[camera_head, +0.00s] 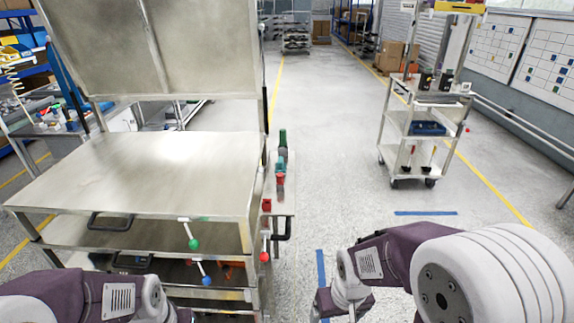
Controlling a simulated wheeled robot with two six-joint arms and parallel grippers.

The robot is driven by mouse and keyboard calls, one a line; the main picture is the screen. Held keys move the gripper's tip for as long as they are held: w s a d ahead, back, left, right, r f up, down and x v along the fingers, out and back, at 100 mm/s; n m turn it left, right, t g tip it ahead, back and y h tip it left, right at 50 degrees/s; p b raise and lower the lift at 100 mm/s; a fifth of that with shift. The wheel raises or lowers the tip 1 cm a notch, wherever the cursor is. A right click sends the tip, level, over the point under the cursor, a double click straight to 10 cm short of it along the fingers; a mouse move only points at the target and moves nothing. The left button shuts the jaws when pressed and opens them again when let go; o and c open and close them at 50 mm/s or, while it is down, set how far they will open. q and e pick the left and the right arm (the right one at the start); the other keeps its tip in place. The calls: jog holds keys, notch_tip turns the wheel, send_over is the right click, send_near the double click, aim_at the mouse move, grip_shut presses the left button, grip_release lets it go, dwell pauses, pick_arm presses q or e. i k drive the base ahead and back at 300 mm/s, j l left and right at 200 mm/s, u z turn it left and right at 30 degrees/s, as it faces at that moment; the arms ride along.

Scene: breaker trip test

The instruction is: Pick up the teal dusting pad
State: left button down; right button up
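I cannot make out a teal dusting pad for certain in the head view. A small dark green upright object (282,141) stands on the narrow side shelf of the steel cart, but I cannot tell what it is. My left arm shows at the bottom left and my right arm at the bottom right. Both grippers are below the picture or hidden by my arm links, so what they hold does not show.
A steel cart (140,170) with a bare top and raised back panel stands front left. Green (193,244), blue (206,280) and red (264,256) knobs hang at its front. A shelved trolley (402,155) stands right. The floor between (335,170) is clear.

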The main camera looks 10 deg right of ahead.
aim_at(281, 167)
jog(key=i+l+u, duration=0.3)
jog(key=l, duration=0.4)
jog(key=l+u, duration=0.35)
jog(key=l, duration=0.35)
jog(key=i+l+u, duration=0.1)
jog(key=l+u, duration=0.2)
jog(key=l, duration=0.5)
